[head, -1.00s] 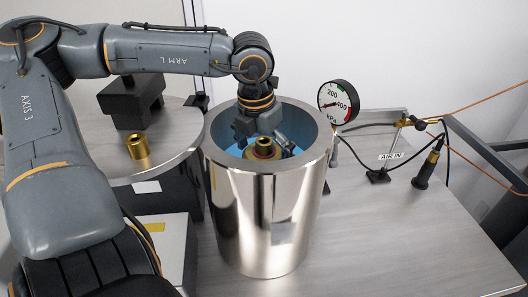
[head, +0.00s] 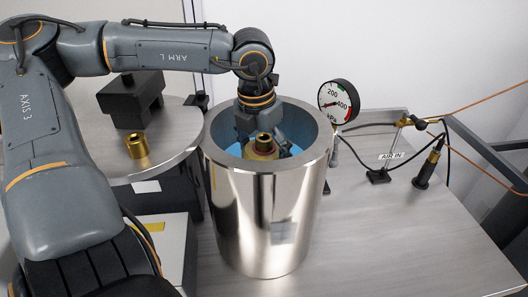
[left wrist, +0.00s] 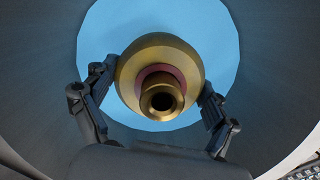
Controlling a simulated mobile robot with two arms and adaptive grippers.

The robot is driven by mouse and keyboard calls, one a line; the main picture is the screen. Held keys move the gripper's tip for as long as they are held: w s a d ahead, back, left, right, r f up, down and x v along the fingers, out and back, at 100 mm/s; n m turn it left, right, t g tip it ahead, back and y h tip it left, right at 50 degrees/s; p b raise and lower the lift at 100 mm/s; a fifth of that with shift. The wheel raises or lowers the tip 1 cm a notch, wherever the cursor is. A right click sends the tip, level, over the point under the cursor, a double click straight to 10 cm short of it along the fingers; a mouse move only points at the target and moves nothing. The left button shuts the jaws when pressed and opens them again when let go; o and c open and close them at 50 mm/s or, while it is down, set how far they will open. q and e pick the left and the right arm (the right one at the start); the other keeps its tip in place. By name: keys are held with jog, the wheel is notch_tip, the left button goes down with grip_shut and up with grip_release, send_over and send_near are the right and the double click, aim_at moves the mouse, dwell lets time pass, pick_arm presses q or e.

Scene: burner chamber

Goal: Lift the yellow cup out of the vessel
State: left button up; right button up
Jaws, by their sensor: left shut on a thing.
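The yellow cup (head: 262,152) is a round, gold-coloured body inside the shiny steel vessel (head: 264,215). It has a narrower neck on its upper side and a reddish ring around the neck. In the left wrist view the cup (left wrist: 158,52) sits between the two dark fingers, with the open neck facing the camera. My left gripper (head: 265,147) reaches down into the vessel's mouth and is shut on the cup, one finger at each side. The vessel's wall (left wrist: 262,75) surrounds both, with blue beyond the cup. The cup's underside is hidden. My right gripper is not in view.
A pressure gauge (head: 339,101) stands close behind the vessel's right rim. An air line with an "AIR IN" label (head: 393,156) runs to its right. On the round plate (head: 180,150) at left are a brass fitting (head: 138,146) and a black block (head: 130,103). The front right tabletop is clear.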

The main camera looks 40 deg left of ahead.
pick_arm(q)
notch_tip(320, 180, up, 8)
jog(key=shift+f+b, duration=0.2)
jog(key=shift+b, duration=0.8)
notch_tip(320, 180, up, 18)
jog(key=p, duration=1.2)
dwell(1.0)
